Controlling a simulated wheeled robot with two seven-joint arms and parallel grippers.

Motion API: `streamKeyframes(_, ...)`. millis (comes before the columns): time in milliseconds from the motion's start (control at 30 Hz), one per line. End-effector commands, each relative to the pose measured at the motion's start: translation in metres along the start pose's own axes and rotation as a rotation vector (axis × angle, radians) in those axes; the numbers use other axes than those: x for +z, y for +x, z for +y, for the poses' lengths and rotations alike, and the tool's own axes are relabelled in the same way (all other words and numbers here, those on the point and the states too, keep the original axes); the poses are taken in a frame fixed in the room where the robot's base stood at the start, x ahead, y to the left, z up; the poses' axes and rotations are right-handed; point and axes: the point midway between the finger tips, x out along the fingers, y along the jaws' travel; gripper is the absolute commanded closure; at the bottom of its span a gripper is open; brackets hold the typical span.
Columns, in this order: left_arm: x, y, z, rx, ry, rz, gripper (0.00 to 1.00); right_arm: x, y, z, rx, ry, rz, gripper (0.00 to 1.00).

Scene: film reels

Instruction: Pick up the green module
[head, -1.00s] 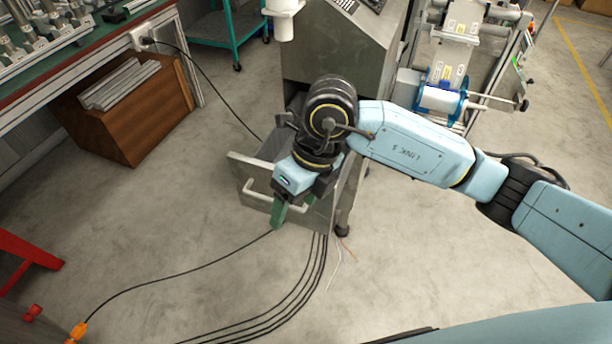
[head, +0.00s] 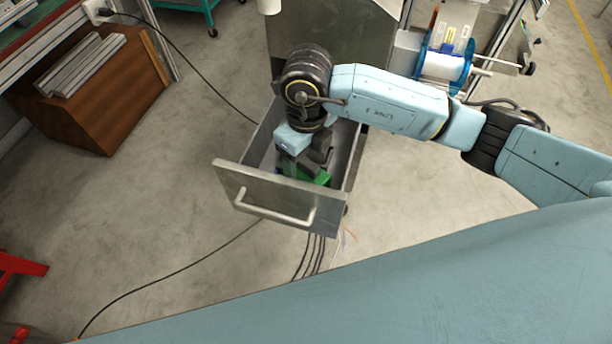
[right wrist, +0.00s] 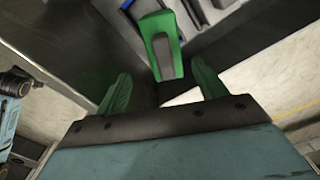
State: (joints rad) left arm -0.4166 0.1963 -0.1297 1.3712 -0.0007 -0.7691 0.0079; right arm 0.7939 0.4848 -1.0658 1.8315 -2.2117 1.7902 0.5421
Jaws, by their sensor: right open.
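The green module (right wrist: 161,50), green with a grey inset face, lies in the open metal drawer. In the right wrist view it is beyond the fingertips, in line with the gap between them. A bright green part of it shows in the head view (head: 322,178), partly hidden by my gripper. My right gripper (right wrist: 161,70) has its two green fingers spread, with nothing held between them. In the head view my right gripper (head: 298,172) points down into the drawer. My left gripper is not in view.
The drawer's front panel (head: 240,188) and bar handle (head: 275,212) stand close in front of my right gripper, with side walls around it. A blue item (right wrist: 127,4) and grey pieces (right wrist: 194,14) lie near the module. Cables run on the floor below.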

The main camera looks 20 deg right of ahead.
Motion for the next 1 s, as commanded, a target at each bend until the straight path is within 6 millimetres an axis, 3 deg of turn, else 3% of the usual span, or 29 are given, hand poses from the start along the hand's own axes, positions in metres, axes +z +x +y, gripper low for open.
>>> streamKeyframes(233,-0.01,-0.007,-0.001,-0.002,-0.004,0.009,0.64,0.001,0.016,-0.001,0.0,-0.001,0.0,0.29)
streamKeyframes(600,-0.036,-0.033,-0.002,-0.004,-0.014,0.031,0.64,0.006,0.058,-0.007,0.001,-0.001,0.0,0.29)
streamKeyframes(900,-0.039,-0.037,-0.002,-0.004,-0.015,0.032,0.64,0.007,0.061,-0.007,0.0,-0.002,-0.001,0.29)
streamKeyframes(1000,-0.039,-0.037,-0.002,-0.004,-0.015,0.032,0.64,0.007,0.061,-0.007,0.0,-0.001,-0.001,0.4)
